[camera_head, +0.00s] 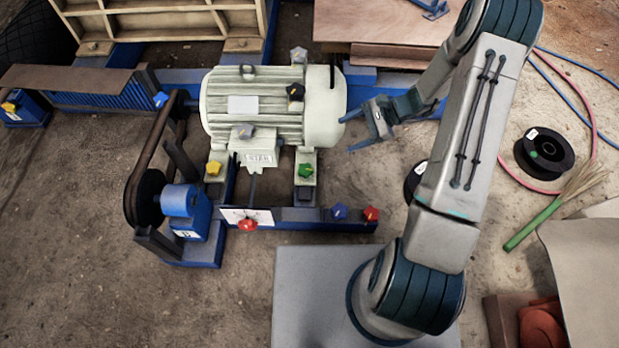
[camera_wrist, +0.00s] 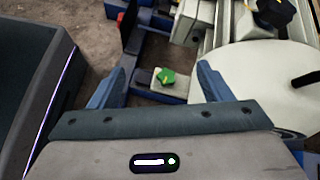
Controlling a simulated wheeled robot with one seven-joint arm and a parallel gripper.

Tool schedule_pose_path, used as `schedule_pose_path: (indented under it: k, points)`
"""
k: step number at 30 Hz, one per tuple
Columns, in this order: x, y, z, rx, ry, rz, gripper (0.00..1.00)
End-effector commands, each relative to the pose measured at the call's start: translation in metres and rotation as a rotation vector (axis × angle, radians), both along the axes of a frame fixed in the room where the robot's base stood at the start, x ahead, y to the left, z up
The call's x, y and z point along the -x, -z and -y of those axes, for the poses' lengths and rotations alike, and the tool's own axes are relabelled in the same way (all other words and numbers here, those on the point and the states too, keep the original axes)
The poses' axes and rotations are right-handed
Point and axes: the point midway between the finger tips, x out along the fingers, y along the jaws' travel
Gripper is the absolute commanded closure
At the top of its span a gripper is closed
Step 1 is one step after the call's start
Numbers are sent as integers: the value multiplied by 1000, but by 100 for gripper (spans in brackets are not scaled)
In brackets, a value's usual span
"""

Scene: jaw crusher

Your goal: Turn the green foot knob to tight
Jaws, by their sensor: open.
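The green foot knob (camera_head: 306,171) sits on the foot of the pale motor (camera_head: 325,110), at its lower right in the head view. In the wrist view the green knob (camera_wrist: 166,76) lies beyond my fingers, between them in the picture. My gripper (camera_head: 345,134) is open and empty, to the right of the motor and apart from the knob. Its two blue fingers also show in the wrist view (camera_wrist: 160,82). Whether the knob is loose or tight cannot be told.
A yellow knob (camera_head: 213,169) sits on the other foot. Red (camera_head: 247,224), blue (camera_head: 339,211) and another red knob (camera_head: 371,214) line the blue base rail (camera_head: 310,226). A belt and pulley (camera_head: 147,195) stand at left. A black spool (camera_head: 545,153) and hoses lie at right.

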Motion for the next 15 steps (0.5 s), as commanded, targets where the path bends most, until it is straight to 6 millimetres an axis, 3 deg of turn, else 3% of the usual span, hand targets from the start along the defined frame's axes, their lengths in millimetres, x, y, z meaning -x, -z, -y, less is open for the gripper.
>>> schedule_pose_path:
  k: [1,6,10,15]
  points:
    - [-3,46,1,-38,51,-39,28]
    - [-11,134,4,-142,215,-136,28]
    - [-13,181,5,-198,306,-187,28]
    - [-14,214,6,-238,376,-226,28]
